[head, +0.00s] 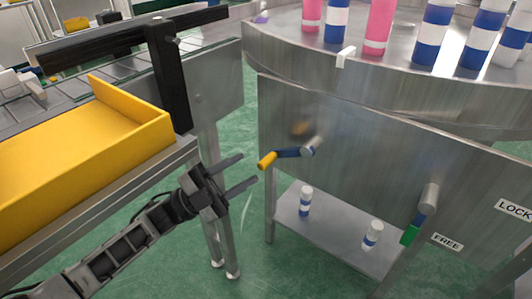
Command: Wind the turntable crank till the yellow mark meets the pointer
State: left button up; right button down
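The steel turntable (300,62) fills the upper right, with blue-and-white and pink cans on it. A small white tab (345,58), perhaps the pointer, sits at its rim. I see no yellow mark on the visible rim. The crank (290,152) is on the steel front panel below; its blue arm points left from a grey hub and ends in a yellow handle (267,160). My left gripper (249,168) is open and empty, its fingertips just left of the yellow handle and seemingly apart from it. My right gripper is out of view.
A green-handled lever (410,234) hangs right of the crank, near a FREE label (447,241); a LOCK label (514,208) is further right. Two cans stand on the lower shelf (335,233). A yellow tray (95,150) and dark post (168,75) stand at left.

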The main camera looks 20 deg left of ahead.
aim_at(266, 157)
pick_arm(q)
jog(key=x, duration=0.6)
jog(key=shift+w+d, duration=0.2)
